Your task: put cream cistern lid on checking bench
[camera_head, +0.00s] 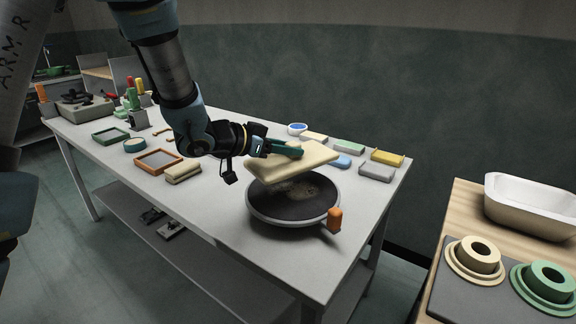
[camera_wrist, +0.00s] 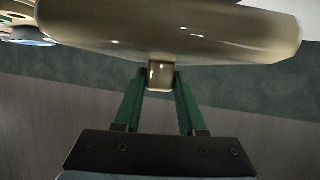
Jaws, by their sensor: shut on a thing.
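The cream cistern lid (camera_head: 292,163) is a flat, pale slab held at a slight tilt. My gripper (camera_head: 296,152) is shut on it and holds it above a round dark turntable (camera_head: 265,206) on the bench. In the wrist view the lid (camera_wrist: 170,28) spans the top of the picture, and the green fingers of my gripper (camera_wrist: 161,82) close on a small knob on its face. The long grey bench (camera_head: 240,237) stands under the arm; whether it is the checking bench I cannot tell.
An orange knob (camera_head: 335,216) sits at the turntable's rim. A cream block (camera_head: 183,171) and orange-framed tray (camera_head: 158,161) lie left; grey (camera_head: 376,173) and yellow (camera_head: 387,157) blocks lie right. A wooden table at right holds a white basin (camera_head: 535,208) and ringed cream (camera_head: 476,257) and green (camera_head: 545,284) parts.

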